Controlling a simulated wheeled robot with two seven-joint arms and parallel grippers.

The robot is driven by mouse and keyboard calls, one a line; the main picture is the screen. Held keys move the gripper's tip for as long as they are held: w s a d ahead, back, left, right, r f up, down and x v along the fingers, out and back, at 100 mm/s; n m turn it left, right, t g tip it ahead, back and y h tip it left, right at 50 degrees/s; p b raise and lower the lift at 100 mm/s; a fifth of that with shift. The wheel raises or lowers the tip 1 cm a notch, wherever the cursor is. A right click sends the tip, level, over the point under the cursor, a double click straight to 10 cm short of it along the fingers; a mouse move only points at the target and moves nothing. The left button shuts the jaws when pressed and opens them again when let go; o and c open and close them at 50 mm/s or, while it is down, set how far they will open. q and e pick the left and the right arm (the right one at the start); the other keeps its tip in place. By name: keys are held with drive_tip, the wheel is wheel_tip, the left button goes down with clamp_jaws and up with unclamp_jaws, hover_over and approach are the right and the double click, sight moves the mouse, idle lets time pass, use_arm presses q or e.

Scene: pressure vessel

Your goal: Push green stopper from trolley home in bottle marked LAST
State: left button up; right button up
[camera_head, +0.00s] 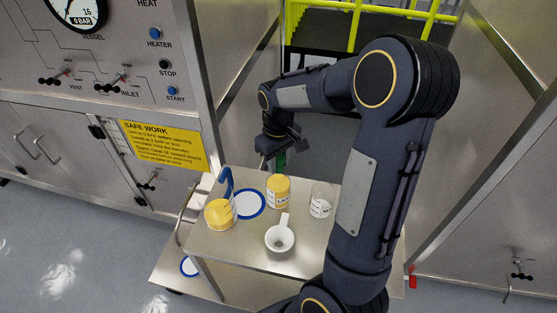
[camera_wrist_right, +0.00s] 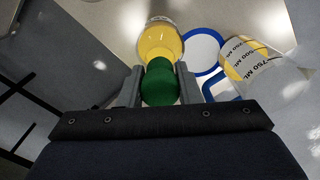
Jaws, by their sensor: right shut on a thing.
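My right gripper (camera_head: 279,152) is shut on the green stopper (camera_head: 281,160), low over the far edge of the trolley top. In the right wrist view the green stopper (camera_wrist_right: 160,84) sits between the two grey fingers (camera_wrist_right: 160,88). A yellow-filled bottle (camera_head: 278,191) with a white label stands on the trolley just in front of the gripper. It also shows in the wrist view (camera_wrist_right: 158,40), where the stopper overlaps its near edge; I cannot tell whether they touch. A clear bottle (camera_head: 321,203) with a white label stands to its right. The label words are too small to read.
On the trolley top (camera_head: 235,245) stand a yellow-filled measuring jug (camera_head: 220,214) with a blue handle, a blue-rimmed white disc (camera_head: 251,204) and a white cup with a handle (camera_head: 280,239). A steel cabinet (camera_head: 100,150) is at left; steel panels stand behind and right.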

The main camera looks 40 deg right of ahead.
drive_tip(key=shift+f+b, duration=0.6)
drive_tip(key=shift+f, duration=0.3)
drive_tip(key=o, duration=1.1)
